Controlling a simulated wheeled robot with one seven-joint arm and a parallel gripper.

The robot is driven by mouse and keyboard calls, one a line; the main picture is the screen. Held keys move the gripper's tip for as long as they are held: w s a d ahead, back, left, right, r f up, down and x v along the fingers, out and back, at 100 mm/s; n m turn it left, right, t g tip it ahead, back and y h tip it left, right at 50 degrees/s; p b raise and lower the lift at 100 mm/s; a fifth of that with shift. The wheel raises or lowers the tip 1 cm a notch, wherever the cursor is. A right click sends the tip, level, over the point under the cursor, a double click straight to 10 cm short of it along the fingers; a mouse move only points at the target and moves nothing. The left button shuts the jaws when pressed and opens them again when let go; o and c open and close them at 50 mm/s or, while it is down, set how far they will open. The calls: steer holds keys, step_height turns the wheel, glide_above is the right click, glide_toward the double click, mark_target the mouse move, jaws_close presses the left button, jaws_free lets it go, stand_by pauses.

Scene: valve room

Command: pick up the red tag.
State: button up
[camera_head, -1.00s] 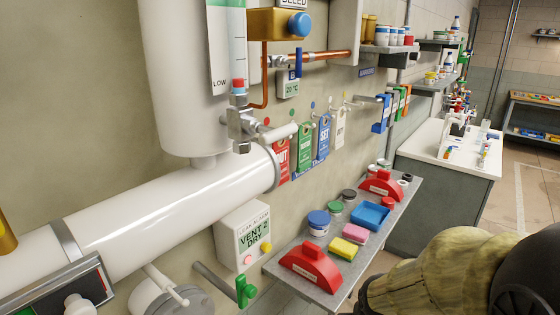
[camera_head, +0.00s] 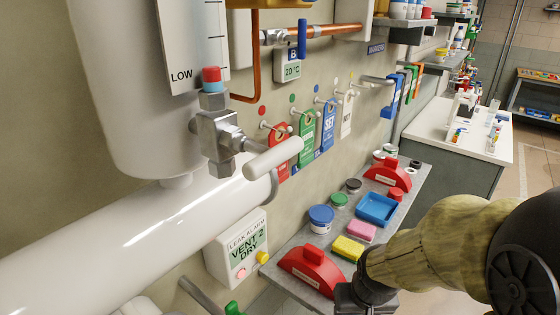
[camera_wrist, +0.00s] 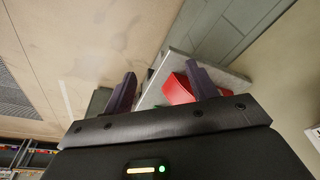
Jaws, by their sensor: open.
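The red tag (camera_head: 284,171) hangs on a wall peg at the left end of a row of tags, in the middle of the head view. The white lever of a pipe valve crosses in front of it and hides its middle. My gripper (camera_wrist: 160,88) is open, its two dark fingers apart with nothing held between them in the wrist view. In the head view my arm is at the lower right, low and to the right of the tag, over the shelf's near end; the fingertips cannot be made out there. The tag does not show in the wrist view.
Green (camera_head: 306,136), blue (camera_head: 328,125) and white (camera_head: 346,112) tags hang beside it. The valve lever (camera_head: 272,158) juts out in front. Below, a grey shelf (camera_head: 405,200) holds red cases (camera_head: 312,268), a blue tray (camera_head: 376,208) and jars. A leak alarm box (camera_head: 237,250) is on the wall.

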steer(key=o, duration=0.4)
steer(key=shift+s, duration=0.2)
steer(key=shift+c, duration=0.2)
steer(key=shift+o, duration=0.4)
steer(key=shift+s+a+m+g+p, duration=0.1)
steer(key=shift+s+m+g+p, duration=0.15)
steer(key=shift+m+g+p, duration=0.35)
steer(key=s+a+r+m+g+y+p, duration=0.2)
steer(key=a+r+m+y+p, duration=0.4)
steer(key=m+y+p, duration=0.45)
steer(key=w+d+r+m+t+y+p, duration=0.1)
steer(key=w+d+r+m+t+y, duration=0.1)
steer(key=w+r+m+t, duration=0.3)
steer(key=w+d+r+m+t+y+p, duration=0.1)
steer(key=w+r+m+t, duration=0.5)
steer(key=r, duration=0.6)
steer(key=d+m+p, duration=0.1)
steer(key=d+m, duration=0.1)
steer(key=shift+d+m+t+y, duration=0.15)
steer(key=shift+m+t+y, duration=0.15)
steer(key=shift+m+y, duration=0.05)
